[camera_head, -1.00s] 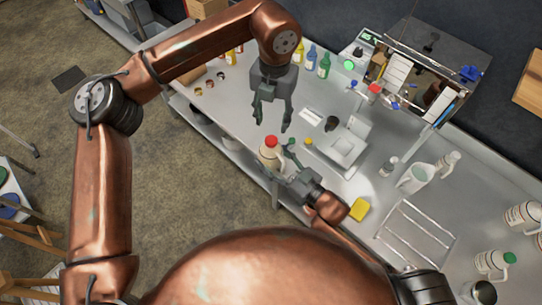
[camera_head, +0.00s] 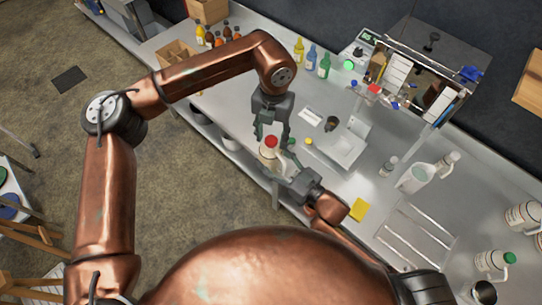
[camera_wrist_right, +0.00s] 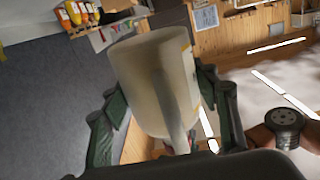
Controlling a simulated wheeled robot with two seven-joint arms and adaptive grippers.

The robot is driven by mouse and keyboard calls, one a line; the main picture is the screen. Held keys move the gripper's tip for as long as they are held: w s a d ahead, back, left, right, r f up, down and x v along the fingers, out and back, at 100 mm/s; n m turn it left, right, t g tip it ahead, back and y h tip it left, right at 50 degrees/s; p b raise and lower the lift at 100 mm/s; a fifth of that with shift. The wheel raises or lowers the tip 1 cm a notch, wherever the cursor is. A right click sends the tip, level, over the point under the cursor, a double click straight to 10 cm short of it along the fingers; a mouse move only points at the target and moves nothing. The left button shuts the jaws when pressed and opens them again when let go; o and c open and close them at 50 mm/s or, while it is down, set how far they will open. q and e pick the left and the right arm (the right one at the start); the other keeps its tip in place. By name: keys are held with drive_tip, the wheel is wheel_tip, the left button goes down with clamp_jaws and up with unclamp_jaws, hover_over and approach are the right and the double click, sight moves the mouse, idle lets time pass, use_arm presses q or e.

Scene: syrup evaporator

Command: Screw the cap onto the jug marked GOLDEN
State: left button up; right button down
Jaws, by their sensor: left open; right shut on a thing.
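The pale jug (camera_head: 267,160) is near the bench's front edge with a red cap (camera_head: 271,141) on its top; whether the cap is screwed down I cannot tell. The GOLDEN marking is not readable. My right gripper (camera_head: 285,163) is shut on the jug from the right; the jug's body also fills the middle of the right wrist view (camera_wrist_right: 150,85), between the fingers. My left gripper (camera_head: 271,137) is open and points down, its fingers about the cap; whether they touch it I cannot tell.
A yellow sponge (camera_head: 358,209) and a wire rack (camera_head: 417,236) lie to the right. A grey scale-like device (camera_head: 347,148) stands behind the jug. A white pitcher (camera_head: 415,178) and capped jugs (camera_head: 493,260) are farther right. Coloured bottles (camera_head: 323,65) line the back.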

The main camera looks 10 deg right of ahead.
use_arm(q)
drive_tip(key=shift+c, duration=0.4)
use_arm(e)
drive_tip(key=shift+r, duration=0.15)
use_arm(q)
clamp_jaws()
drive_tip(key=m, duration=1.1)
drive_tip(key=shift+o, duration=1.1)
unclamp_jaws()
wheel_tip(320, 180, up, 12)
drive_tip(key=shift+w+d, duration=0.15)
drive_tip(key=shift+f, duration=0.1)
